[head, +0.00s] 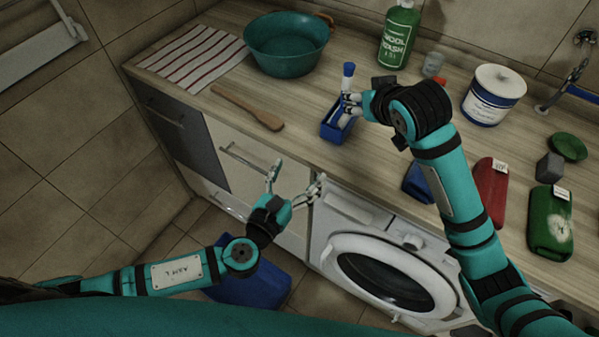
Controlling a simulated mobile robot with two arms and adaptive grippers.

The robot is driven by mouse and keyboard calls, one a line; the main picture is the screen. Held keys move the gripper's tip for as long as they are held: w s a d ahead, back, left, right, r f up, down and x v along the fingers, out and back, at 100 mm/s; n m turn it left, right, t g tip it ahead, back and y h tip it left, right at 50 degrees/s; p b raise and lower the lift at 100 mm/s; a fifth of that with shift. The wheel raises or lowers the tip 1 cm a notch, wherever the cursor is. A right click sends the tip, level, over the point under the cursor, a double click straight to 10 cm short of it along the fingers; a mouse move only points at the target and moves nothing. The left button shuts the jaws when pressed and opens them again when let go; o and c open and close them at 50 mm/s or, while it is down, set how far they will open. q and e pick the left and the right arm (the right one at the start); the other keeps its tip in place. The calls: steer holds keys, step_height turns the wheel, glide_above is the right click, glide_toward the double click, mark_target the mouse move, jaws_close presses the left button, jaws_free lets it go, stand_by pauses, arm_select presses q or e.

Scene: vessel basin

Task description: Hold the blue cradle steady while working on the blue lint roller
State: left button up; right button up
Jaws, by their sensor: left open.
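The blue cradle (331,131) sits on the wooden counter near its front edge, in the middle of the head view. The blue lint roller (348,70) stands roughly upright at the cradle, with its blue end up and a pale part below. My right gripper (349,104) comes from the right and has its fingers at the roller's lower part, just above the cradle. The fingers hide that part, and whether they are closed on it is unclear. My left gripper (297,184) is open and empty in front of the counter, below and left of the cradle, apart from it.
A teal basin (287,50), striped cloth (195,55) and wooden spatula (248,107) lie to the left. A green bottle (397,35), white tub (494,95), and red (489,195) and green pouches (550,223) are to the right. A washing machine (385,270) stands below.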

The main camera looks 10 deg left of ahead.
mark_target(331, 129)
arm_select(q)
steer(key=shift+m, duration=0.4)
steer(key=x, duration=0.5)
steer(key=r+x, duration=0.1)
steer(key=x, duration=0.5)
steer(key=r+x, duration=0.1)
steer(key=x, duration=0.5)
steer(key=shift+d, duration=0.4)
steer(key=shift+s, duration=0.1)
steer(key=shift+c, duration=0.4)
steer(key=c, duration=1.2)
steer(key=shift+o, duration=0.2)
